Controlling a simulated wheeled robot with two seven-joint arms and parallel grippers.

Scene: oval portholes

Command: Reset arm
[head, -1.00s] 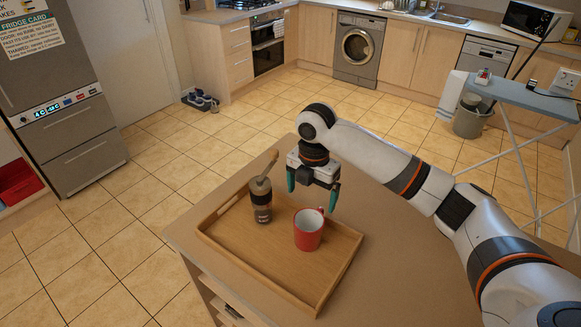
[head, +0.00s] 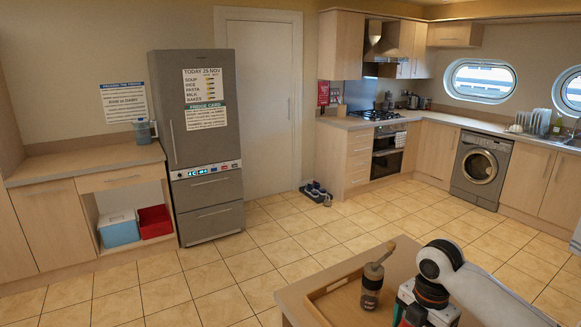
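My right arm (head: 490,292) comes in from the lower right, over the island. Its gripper is at the bottom edge of the head view, with its wrist housing in view and the fingertips mostly cut off, so its opening does not show. A brown grinder-like jar with a wooden handle (head: 371,287) stands upright on the wooden tray (head: 322,290), to the left of my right gripper. The red mug is not in view now. My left gripper is not in view.
The island top (head: 405,257) is at the bottom. A grey fridge (head: 197,125) stands at the left, beside a counter (head: 85,160). Shoes (head: 316,191) lie near the door. The washing machine (head: 480,170) is at the right. Tiled floor between is clear.

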